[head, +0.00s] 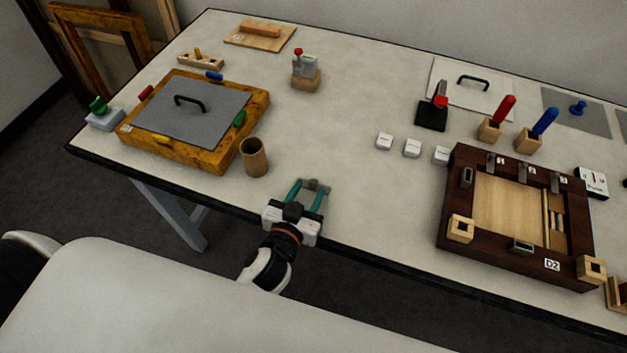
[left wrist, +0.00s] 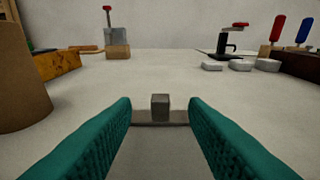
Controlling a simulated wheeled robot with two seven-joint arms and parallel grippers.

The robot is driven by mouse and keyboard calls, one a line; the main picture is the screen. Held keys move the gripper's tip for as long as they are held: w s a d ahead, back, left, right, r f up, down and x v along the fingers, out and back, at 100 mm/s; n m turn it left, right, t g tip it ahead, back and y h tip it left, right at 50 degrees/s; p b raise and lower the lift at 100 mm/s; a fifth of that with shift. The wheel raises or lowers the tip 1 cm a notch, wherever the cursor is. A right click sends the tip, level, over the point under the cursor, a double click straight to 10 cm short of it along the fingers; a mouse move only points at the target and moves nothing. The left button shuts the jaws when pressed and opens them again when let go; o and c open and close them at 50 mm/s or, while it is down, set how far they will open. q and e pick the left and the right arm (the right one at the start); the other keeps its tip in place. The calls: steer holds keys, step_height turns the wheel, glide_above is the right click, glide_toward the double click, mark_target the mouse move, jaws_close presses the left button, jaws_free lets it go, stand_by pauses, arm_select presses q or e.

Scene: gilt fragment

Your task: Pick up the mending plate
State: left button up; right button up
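A small grey metal piece, which I take for the mending plate (head: 316,186), lies on the table near its front edge. In the left wrist view the plate (left wrist: 160,107) shows a small upright grey block on a flat, darker grey strip. My left gripper (head: 307,191) is low over the table's front edge with its teal fingers spread. In the left wrist view the left gripper (left wrist: 160,128) has the block ahead and midway between its fingers, with clear gaps on both sides. The strip's ends are partly hidden by the fingers. My right gripper is not in view.
A wooden cup (head: 254,158) stands left of my left gripper, near a yellow-brown frame (head: 208,158) holding a grey panel. A dark wooden frame (head: 448,222) is at the right, with white blocks (head: 411,148) behind-left of it. The table's middle (head: 335,140) is clear.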

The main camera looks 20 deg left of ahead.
mark_target(312, 185)
arm_select(q)
steer(key=w, duration=0.3)
steer(key=shift+w+d+f+p, duration=0.1)
steer(key=shift+w+f+p, duration=0.15)
steer(key=shift+w+p, duration=0.1)
steer(key=shift+w+f, duration=0.1)
steer(key=shift+f, duration=0.05)
jaws_close()
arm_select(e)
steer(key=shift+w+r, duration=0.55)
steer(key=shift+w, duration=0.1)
